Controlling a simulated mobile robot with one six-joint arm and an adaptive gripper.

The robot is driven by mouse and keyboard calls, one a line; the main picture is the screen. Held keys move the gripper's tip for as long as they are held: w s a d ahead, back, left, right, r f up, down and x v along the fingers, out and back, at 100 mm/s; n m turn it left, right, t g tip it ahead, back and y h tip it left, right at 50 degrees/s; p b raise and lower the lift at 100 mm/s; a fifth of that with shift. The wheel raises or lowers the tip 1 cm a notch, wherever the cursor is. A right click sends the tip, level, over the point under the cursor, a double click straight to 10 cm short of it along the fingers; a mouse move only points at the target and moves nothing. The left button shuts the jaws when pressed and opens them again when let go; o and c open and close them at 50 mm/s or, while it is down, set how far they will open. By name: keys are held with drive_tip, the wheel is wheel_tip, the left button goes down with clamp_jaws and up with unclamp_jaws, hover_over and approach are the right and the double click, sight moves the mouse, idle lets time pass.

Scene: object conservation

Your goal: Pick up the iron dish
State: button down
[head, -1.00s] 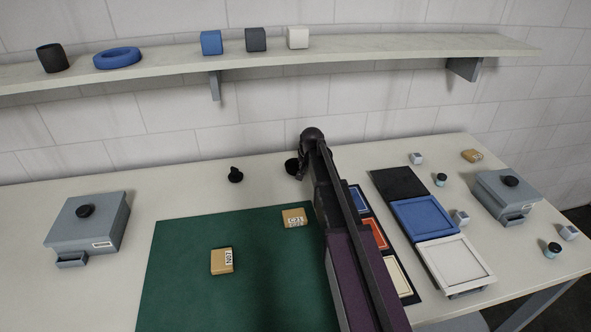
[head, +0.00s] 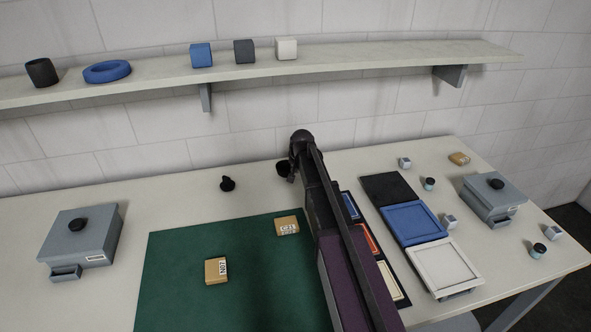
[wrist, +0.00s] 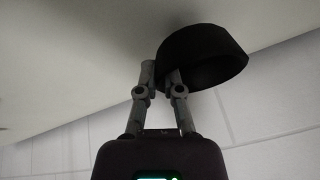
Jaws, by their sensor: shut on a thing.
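The iron dish is a dark, round bowl; in the head view (head: 283,168) it shows at the back of the table, partly hidden by my arm. In the wrist view the dish (wrist: 205,58) is large, with its rim and hollow visible. My gripper (wrist: 160,72) is shut on its wall, one finger outside and one at the inside edge. In the head view my gripper (head: 291,178) is small and mostly hidden behind my arm. The gap between dish and table is hard to judge.
A small black knobbed piece (head: 227,184) stands left of the dish. A green mat (head: 180,280) carries two labelled tan blocks. Black, blue and white trays (head: 445,265) lie right of my arm. A grey box (head: 85,240) is at left; a shelf (head: 350,60) runs above.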

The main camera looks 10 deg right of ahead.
drive_tip(key=shift+r+p, duration=0.4)
drive_tip(key=shift+r, duration=0.35)
drive_tip(key=s, duration=1)
drive_tip(key=s+a+r+p, duration=0.1)
drive_tip(key=s, duration=0.5)
